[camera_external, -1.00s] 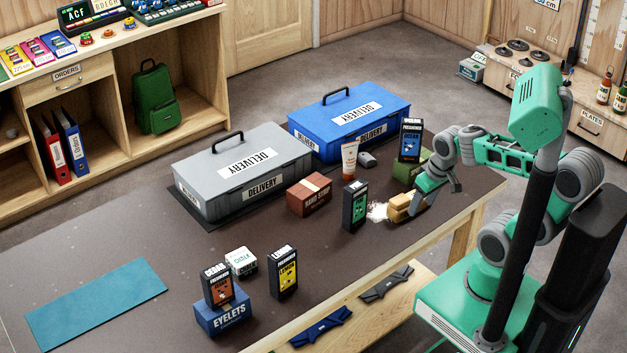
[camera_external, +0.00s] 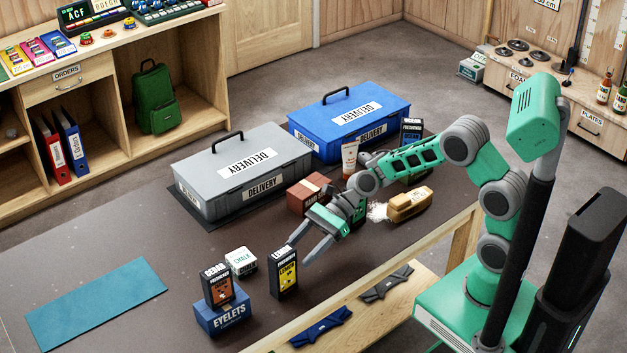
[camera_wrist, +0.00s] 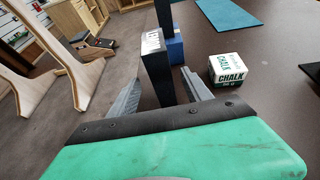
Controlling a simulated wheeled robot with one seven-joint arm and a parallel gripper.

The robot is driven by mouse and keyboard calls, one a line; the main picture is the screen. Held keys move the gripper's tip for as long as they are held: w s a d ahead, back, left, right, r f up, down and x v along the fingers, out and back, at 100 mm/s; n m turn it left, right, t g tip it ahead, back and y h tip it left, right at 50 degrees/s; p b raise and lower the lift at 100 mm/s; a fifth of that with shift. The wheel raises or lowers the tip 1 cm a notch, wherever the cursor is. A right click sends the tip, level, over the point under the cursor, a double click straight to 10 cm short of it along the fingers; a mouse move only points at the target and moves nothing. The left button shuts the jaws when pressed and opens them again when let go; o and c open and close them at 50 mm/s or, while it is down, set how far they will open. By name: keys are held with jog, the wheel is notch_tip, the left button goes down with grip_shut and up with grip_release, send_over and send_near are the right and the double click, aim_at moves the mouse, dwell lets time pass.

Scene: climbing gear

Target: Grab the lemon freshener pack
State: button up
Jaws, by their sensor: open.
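The lemon freshener pack (camera_external: 284,272) is a black upright box with a yellow label, standing on the dark table near its front edge. My gripper (camera_external: 307,248) is open, just to the right of the pack, with its fingers pointing at it. In the wrist view the pack (camera_wrist: 156,70) stands ahead, roughly between the two open fingertips (camera_wrist: 158,88). I cannot tell whether the fingers touch it.
The cedar freshener (camera_external: 217,285) stands on the blue eyelets box (camera_external: 223,315), left of the lemon pack. A white chalk box (camera_external: 241,261) is close behind. A brush (camera_external: 408,205) and a brown box (camera_external: 305,197) are to the right. The teal mat (camera_external: 95,304) is empty.

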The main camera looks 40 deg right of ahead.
aim_at(273, 279)
jog(key=x, duration=0.6)
jog(key=shift+a+f, duration=0.2)
jog(key=shift+a, duration=0.1)
jog(key=shift+c, duration=0.4)
grip_shut()
